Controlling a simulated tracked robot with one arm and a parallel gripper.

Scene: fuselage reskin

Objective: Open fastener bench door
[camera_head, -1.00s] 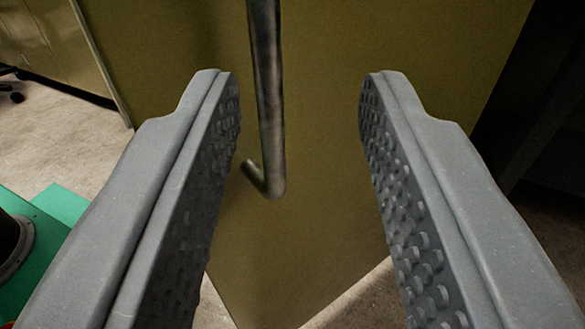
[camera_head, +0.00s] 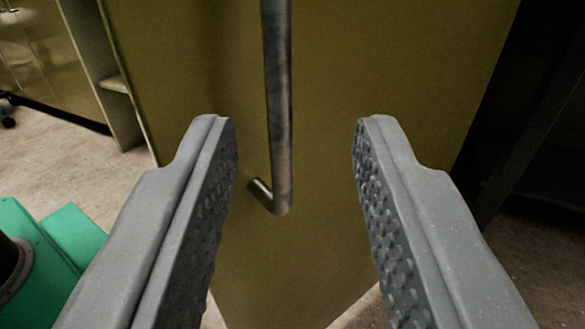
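The fastener bench door (camera_head: 350,65) is a flat olive-yellow panel that fills the middle of the view. Its handle (camera_head: 279,110) is a metal bar that runs down from the top edge of the picture and bends back toward the panel at its lower end. My gripper (camera_head: 296,120) is open, with one grey, ribbed finger on each side of the handle in the picture. The handle appears between the fingertips, nearer the left one. Neither finger visibly touches it. The top of the handle is out of view.
A green surface (camera_head: 70,240) with a dark round part lies at the lower left. Pale floor (camera_head: 60,150) shows at the left, with olive cabinets (camera_head: 48,60) behind it. A dark open space (camera_head: 530,150) lies right of the door panel.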

